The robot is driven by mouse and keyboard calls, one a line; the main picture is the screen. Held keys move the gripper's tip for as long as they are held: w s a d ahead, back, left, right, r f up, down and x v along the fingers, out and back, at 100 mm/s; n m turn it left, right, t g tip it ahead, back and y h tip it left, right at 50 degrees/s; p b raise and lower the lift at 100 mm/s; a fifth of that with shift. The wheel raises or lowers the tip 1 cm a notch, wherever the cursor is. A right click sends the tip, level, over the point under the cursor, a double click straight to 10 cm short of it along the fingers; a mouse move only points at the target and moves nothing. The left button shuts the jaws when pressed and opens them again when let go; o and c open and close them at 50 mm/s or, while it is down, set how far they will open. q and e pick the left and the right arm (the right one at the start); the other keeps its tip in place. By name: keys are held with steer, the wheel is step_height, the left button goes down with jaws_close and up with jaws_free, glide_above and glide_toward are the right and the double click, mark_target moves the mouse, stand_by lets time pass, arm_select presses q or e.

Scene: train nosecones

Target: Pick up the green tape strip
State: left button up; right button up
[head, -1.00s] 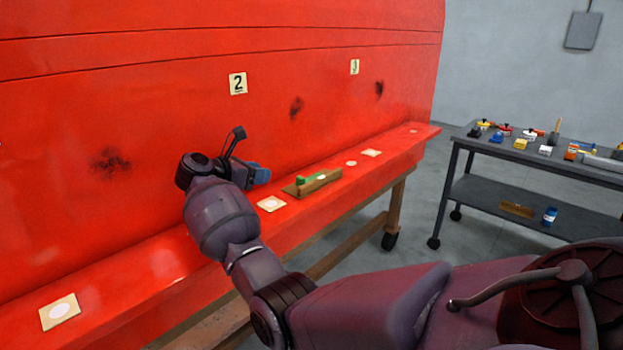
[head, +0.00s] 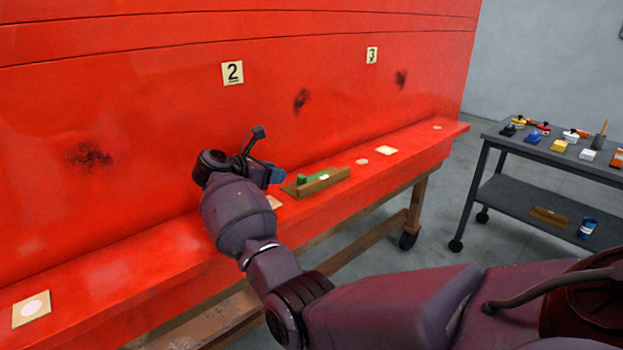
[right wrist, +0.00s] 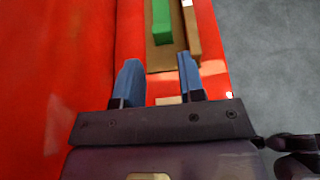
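The green tape strip (head: 318,176) lies in a small brown wooden tray (head: 330,183) on the red ledge. It also shows in the right wrist view (right wrist: 162,24), at the top, ahead of the fingers. My right gripper (head: 272,175) is just left of the tray in the head view. In the right wrist view its two blue fingers (right wrist: 158,82) are apart with nothing between them, and the strip lies beyond their tips. My left gripper is not in view.
The red nosecone wall (head: 150,120) with dark smudges rises behind the ledge (head: 140,262). Square cards, one at the front left (head: 31,309), lie on the ledge. A grey cart (head: 545,208) with several small items stands at the right, with open floor between.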

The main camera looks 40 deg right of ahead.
mark_target(300, 177)
steer(key=x, duration=0.4)
steer(key=shift+d+f, duration=0.1)
steer(key=x, duration=0.2)
steer(key=p+x, duration=0.1)
steer(key=x, duration=0.2)
steer(key=shift+f, duration=0.25)
steer(key=shift+c, duration=0.7)
steer(key=c, duration=0.4)
